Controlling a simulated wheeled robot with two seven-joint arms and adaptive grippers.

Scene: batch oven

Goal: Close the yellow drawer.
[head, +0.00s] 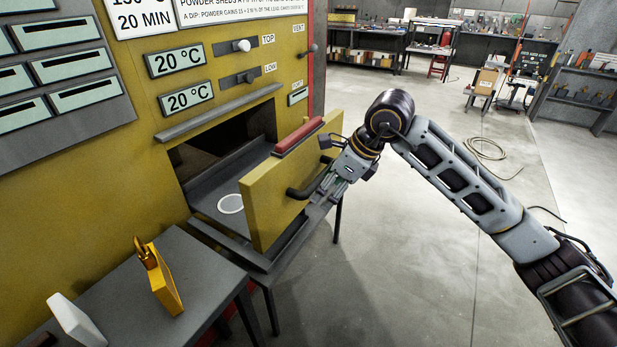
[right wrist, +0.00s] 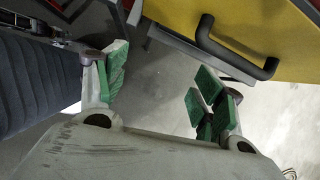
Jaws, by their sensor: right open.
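The yellow drawer (head: 284,190) stands pulled out of the yellow oven, with its dark handle (head: 311,186) on the front. A round white dish (head: 230,204) lies inside on the grey drawer floor. My right gripper (head: 338,180) is at the drawer front, close to the handle. In the right wrist view the drawer front (right wrist: 275,30) and its handle (right wrist: 235,52) are at the top right, and my right gripper (right wrist: 160,85) has its green-padded fingers wide apart with nothing between them. The handle lies beyond the fingers, not between them. My left gripper is not in view.
A dark side table (head: 190,285) left of the drawer bears a yellow padlock-like block (head: 167,290) and a white block (head: 76,320). A red-topped bar (head: 298,135) sits above the drawer front.

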